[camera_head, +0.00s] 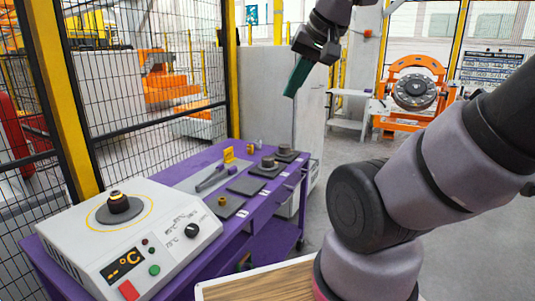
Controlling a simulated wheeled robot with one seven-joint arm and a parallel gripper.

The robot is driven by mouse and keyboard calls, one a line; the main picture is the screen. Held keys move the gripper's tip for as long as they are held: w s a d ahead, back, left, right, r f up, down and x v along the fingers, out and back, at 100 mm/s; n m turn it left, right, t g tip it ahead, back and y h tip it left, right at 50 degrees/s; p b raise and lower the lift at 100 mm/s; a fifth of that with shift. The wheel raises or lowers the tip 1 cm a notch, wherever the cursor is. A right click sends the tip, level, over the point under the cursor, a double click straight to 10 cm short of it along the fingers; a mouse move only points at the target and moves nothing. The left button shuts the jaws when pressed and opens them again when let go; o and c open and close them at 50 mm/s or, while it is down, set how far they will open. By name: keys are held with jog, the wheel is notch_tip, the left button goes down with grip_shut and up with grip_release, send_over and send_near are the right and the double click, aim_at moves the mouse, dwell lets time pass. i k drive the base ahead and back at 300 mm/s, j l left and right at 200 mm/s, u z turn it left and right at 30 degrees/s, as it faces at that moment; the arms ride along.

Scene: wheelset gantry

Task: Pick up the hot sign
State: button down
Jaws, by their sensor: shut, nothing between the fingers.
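A small yellow sign (229,155), which looks like the hot sign, stands on the purple table (262,214) toward its back edge, beside a grey tray. Its lettering is too small to read. My gripper (291,92) is in the air at the upper middle of the picture, to the right of the sign and well above the table. Its teal fingers are shut, with nothing between them, and point down and slightly left. The gripper is apart from the sign.
A white heater (175,255) with a °C display carries a dark ring part (118,206) at the table's near left. Dark pads (246,186), small metal parts and a grey tool (213,178) lie beyond it. Mesh fencing stands behind. An orange wheelset stand (384,106) is at the far right.

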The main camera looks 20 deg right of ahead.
aim_at(228, 156)
jog(key=i+l+u, duration=0.15)
jog(key=u, duration=0.35)
jog(key=i+l+u, duration=0.1)
jog(key=l+u, duration=0.35)
jog(key=i+l+u, duration=0.15)
jog(key=l, duration=0.55)
jog(key=i+l+u, duration=0.2)
jog(key=l, duration=0.45)
jog(key=l+u, duration=0.15)
jog(key=l, duration=1.5)
